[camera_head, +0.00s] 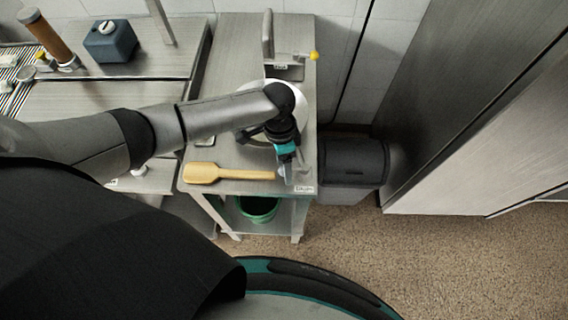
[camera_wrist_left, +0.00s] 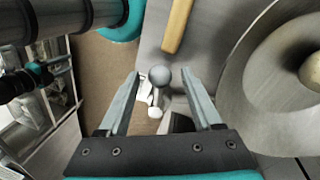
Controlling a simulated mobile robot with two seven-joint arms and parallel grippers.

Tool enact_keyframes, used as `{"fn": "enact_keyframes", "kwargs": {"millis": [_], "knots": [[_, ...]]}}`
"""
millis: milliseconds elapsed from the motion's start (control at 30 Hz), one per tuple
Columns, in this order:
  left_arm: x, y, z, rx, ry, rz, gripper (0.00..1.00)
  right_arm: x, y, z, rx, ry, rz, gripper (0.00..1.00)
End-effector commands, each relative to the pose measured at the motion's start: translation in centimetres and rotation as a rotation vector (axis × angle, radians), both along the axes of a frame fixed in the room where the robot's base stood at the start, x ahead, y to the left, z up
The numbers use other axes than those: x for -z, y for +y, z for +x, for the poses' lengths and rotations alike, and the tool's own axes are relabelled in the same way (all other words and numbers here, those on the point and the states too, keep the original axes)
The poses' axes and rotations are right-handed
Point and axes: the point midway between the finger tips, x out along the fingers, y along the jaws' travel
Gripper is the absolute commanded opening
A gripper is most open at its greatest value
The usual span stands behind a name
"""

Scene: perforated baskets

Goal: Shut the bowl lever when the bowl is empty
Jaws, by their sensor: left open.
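The bowl (camera_head: 299,97) is set in the metal counter, partly hidden behind my left arm. In the left wrist view, the bowl's round metal wall (camera_wrist_left: 244,82) fills the right side. A beige rounded thing (camera_wrist_left: 312,70) shows inside it; I cannot tell what it is. The lever's grey ball knob (camera_wrist_left: 159,76) sits in the gap between my left fingers, with a pale stem below it.
A wooden paddle (camera_head: 205,173) lies on the counter left of the gripper. A green bucket (camera_head: 258,208) stands below. A yellow-knobbed tap handle (camera_head: 314,55) is at the back. A dark-lidded bin (camera_head: 355,160) stands at the right. The floor in front right is clear.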

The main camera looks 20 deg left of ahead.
Motion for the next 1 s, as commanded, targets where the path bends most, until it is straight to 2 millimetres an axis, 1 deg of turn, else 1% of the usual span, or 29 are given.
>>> {"fn": "enact_keyframes", "kwargs": {"millis": [167,733,1000], "knots": [[-0.01,-0.01,-0.01,0.000,0.000,0.000,0.65,-0.02,-0.03,0.08,0.000,-0.001,-0.001,0.50],[-0.05,0.00,0.00,0.000,0.000,0.000,0.01,-0.02,-0.05,0.12,0.000,-0.002,-0.001,0.50],[-0.07,0.00,0.02,0.000,0.000,0.000,0.00,-0.02,-0.06,0.13,0.000,-0.002,-0.001,0.50]]}}
